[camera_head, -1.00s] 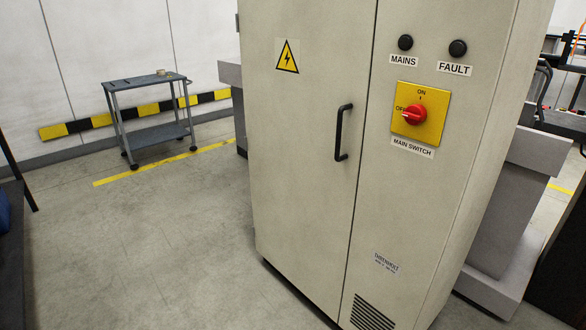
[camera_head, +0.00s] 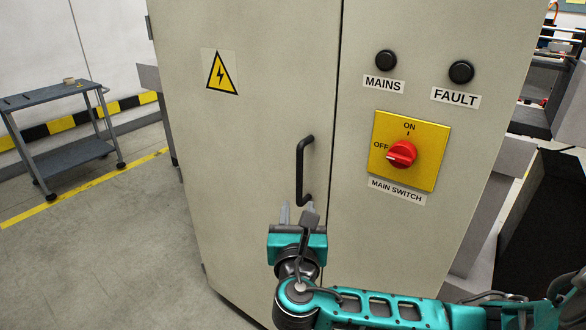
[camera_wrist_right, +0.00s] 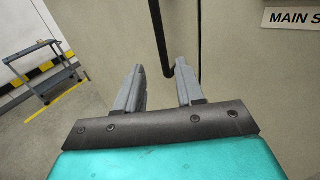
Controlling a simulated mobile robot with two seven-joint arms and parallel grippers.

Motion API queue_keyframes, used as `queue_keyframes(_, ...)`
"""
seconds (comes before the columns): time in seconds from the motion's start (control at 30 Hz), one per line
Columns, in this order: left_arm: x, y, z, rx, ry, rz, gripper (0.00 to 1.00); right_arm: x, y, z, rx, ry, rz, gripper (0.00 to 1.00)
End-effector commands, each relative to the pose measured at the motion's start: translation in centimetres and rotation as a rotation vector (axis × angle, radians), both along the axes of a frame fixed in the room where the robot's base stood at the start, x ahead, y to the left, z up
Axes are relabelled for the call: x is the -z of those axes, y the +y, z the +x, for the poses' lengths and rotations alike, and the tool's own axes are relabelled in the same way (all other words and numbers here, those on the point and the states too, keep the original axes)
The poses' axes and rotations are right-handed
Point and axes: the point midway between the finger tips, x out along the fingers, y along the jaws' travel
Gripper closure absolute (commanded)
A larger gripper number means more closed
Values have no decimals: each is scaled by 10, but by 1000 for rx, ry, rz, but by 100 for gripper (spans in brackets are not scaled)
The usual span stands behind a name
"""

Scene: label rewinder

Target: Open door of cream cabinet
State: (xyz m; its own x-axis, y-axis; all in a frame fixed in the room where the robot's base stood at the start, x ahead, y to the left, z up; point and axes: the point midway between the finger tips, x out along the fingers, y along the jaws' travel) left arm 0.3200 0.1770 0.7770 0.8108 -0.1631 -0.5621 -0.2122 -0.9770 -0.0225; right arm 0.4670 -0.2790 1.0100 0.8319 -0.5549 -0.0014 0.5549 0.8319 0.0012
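The cream cabinet's door (camera_head: 245,150) is shut, with a lightning warning sign on it. Its black vertical bar handle (camera_head: 300,170) sits near the door's right edge. My right gripper (camera_head: 297,210) is just below and in front of the handle's lower end, fingers pointing up toward it. In the right wrist view its two grey fingers (camera_wrist_right: 158,88) are apart with nothing between them. The handle (camera_wrist_right: 160,40) shows beyond the fingertips there, its lower end near the right finger. I cannot tell any contact. My left gripper is not in view.
Right of the door seam are a red main switch (camera_head: 401,154) on a yellow plate and two black knobs. A grey cart (camera_head: 65,125) stands at the left by the wall. The floor (camera_head: 110,250) left of the cabinet is clear.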

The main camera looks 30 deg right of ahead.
Motion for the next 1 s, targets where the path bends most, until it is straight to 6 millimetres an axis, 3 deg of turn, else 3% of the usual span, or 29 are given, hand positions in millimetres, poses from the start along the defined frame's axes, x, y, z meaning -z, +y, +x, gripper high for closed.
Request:
queue_keyframes(0.17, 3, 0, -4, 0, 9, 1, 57, -1, -12, 16, 5, -1, -10, 62)
queue_keyframes(0.6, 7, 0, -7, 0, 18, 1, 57, 0, -60, 87, 4, 1, -4, 62)
queue_keyframes(0.8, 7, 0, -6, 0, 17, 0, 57, 0, -70, 103, 3, 2, -2, 62)
queue_keyframes(1.0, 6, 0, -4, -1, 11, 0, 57, 0, -71, 106, 1, 1, 0, 62)
